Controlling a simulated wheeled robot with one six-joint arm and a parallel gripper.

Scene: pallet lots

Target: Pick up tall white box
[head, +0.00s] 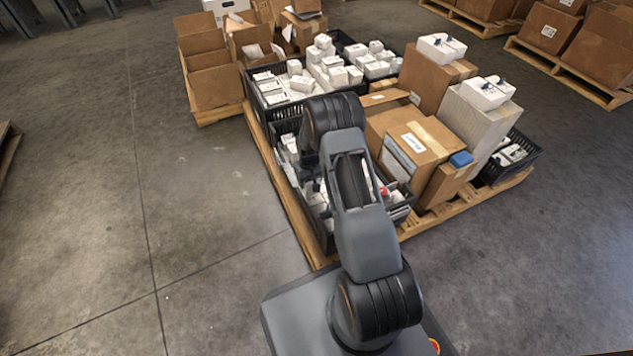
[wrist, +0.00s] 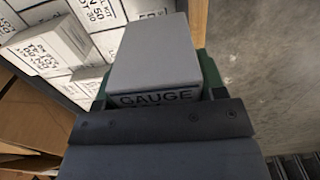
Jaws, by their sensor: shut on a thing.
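A tall white box (wrist: 155,52), looking pale grey in the shade, stands out in the middle of the wrist view. Dark print reading "GAUGE" shows on its near face. My gripper (wrist: 155,82) is shut on this box, with a green pad on each side of it. The box's lower part is hidden, so I cannot tell how far it is clear of what lies beneath. In the head view my own arm hides the gripper and the held box, over the near black crate (head: 325,232).
White printed boxes (wrist: 48,50) lie close left of the held box. A wooden pallet edge (wrist: 198,22) and bare floor (wrist: 260,75) are on the right. In the head view, cardboard boxes (head: 420,147) stand right of the arm and another filled black crate (head: 262,108) behind.

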